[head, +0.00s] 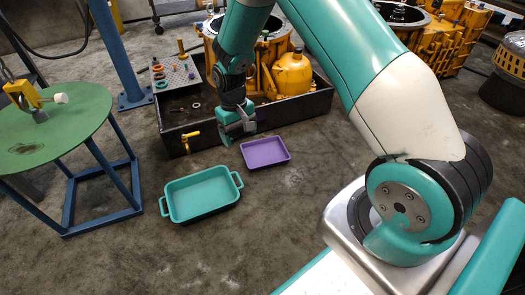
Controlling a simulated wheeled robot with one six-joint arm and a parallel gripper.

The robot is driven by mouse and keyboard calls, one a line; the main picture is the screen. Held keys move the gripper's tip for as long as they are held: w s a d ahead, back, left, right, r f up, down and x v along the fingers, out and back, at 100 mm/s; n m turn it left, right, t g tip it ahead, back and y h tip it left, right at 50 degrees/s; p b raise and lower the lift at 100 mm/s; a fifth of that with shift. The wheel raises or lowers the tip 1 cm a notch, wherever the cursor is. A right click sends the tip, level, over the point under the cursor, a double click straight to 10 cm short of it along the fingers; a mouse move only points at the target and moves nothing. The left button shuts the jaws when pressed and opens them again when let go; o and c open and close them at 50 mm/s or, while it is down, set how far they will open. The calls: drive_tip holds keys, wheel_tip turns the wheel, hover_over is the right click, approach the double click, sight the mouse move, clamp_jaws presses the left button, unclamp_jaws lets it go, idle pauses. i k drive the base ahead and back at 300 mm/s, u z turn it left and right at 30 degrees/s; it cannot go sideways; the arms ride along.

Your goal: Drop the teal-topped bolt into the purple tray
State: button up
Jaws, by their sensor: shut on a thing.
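The purple tray (265,155) is a small, shallow, empty tray on the concrete floor, just in front of the dark bin. My gripper (231,130) hangs at the front edge of the bin, a little up and left of the purple tray in the picture. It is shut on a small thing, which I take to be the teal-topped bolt. The bolt is too small against the teal and grey jaws to make out clearly.
A teal tray (202,194) with two handles sits empty on the floor. The dark bin (308,108) holds yellow transmission parts (292,76) and a plate of small parts (173,73). A green-topped table (70,130) stands at left. Floor right of the purple tray is clear.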

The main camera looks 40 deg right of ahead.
sight(265, 162)
drive_tip(key=i, duration=0.85)
